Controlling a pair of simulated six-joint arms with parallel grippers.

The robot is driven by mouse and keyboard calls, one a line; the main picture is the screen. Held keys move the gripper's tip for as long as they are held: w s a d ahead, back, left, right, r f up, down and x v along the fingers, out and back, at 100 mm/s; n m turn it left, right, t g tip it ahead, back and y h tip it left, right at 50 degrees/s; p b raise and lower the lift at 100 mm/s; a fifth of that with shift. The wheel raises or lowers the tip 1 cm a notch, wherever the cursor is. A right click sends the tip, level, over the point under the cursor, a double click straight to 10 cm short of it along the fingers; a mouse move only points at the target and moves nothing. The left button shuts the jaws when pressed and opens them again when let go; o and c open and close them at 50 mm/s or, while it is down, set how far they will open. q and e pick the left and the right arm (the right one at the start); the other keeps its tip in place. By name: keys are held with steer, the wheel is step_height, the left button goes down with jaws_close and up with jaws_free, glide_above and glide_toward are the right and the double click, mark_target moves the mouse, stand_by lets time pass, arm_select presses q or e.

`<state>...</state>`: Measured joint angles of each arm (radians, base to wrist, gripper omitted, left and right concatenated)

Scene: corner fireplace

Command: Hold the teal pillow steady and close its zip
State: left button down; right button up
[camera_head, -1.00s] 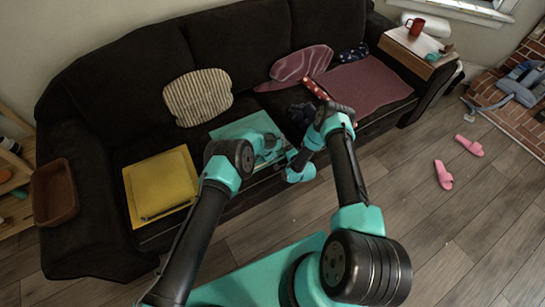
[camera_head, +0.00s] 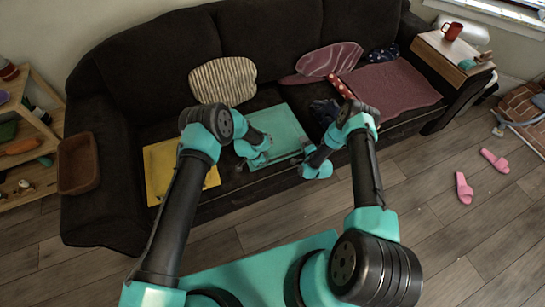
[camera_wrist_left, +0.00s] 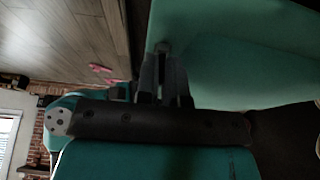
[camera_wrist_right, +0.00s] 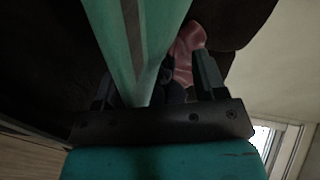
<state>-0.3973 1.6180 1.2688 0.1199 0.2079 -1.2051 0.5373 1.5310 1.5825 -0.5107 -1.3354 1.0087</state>
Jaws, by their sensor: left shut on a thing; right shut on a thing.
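The teal pillow (camera_head: 281,126) lies flat on the sofa seat. My left gripper (camera_wrist_left: 163,70) is at its front-left edge, with the fingers close together on a small dark piece that looks like the zip pull (camera_wrist_left: 163,47). My right gripper (camera_head: 298,160) is at the pillow's front-right corner. In the right wrist view its fingers (camera_wrist_right: 155,85) stand on both sides of the pillow, shut on it. A grey zip strip (camera_wrist_right: 138,25) runs along the pillow's edge there. The zip's closed length cannot be told.
A yellow cushion (camera_head: 165,160) lies left of the pillow and a striped cushion (camera_head: 222,80) behind it. A dark bundle (camera_head: 322,110) and a red spotted item (camera_head: 341,87) are to the right. Pink slippers (camera_head: 465,188) lie on the floor. A brown tray (camera_head: 78,165) rests on the left armrest.

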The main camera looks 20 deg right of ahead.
arm_select(q)
steer(key=shift+a, duration=0.65)
arm_select(e)
steer(key=shift+f, duration=0.1)
arm_select(q)
steer(key=c, duration=1.5)
jaws_free()
steer(key=shift+r, duration=0.1)
steer(key=v, duration=1.1)
steer(key=shift+a+r, duration=0.25)
steer(key=shift+r, duration=0.1)
steer(key=shift+s, duration=0.1)
arm_select(e)
steer(key=o, duration=1.2)
